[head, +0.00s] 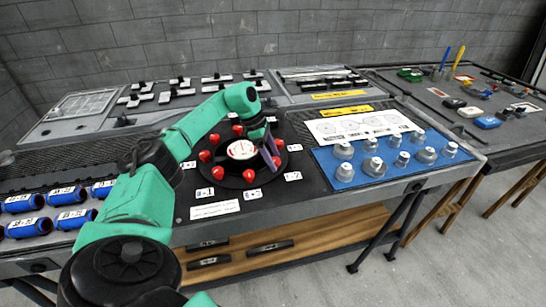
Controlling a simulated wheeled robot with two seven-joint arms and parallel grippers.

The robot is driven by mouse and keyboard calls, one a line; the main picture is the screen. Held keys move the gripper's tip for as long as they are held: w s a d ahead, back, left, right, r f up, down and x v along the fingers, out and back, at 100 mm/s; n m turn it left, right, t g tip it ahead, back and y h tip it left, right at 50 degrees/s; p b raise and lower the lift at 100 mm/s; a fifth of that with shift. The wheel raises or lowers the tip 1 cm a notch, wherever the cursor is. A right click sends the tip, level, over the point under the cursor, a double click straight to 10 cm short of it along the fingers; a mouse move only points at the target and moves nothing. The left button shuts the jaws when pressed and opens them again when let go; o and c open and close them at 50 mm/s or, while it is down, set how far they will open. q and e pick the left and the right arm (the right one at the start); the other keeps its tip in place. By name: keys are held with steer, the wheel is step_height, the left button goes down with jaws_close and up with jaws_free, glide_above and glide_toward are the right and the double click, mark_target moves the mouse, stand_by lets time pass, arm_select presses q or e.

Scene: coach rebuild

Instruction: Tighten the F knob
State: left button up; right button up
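A round black dial plate (233,182) with a white gauge (242,150) at its centre stands on the middle panel. Several red knobs ring the gauge, among them one at the front left (219,176), one at the front (249,176) and one at the left (205,156). Small white labels lie around the plate; their letters are too small to read, so I cannot tell which is the F knob. My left gripper (271,154) points down over the right side of the plate, close to the red knobs there. Its fingers overlap, hiding whether it grips a knob. My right gripper is out of view.
A blue mat (345,181) with several silver knobs lies right of the dial. Blue cylinders (72,218) lie in a tray at the left. Switch panels (187,95) stand behind. Another workbench (460,100) with tools stands at the right.

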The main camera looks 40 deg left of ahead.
arm_select(q)
steer(key=v, duration=1.4)
steer(key=shift+r, duration=0.25)
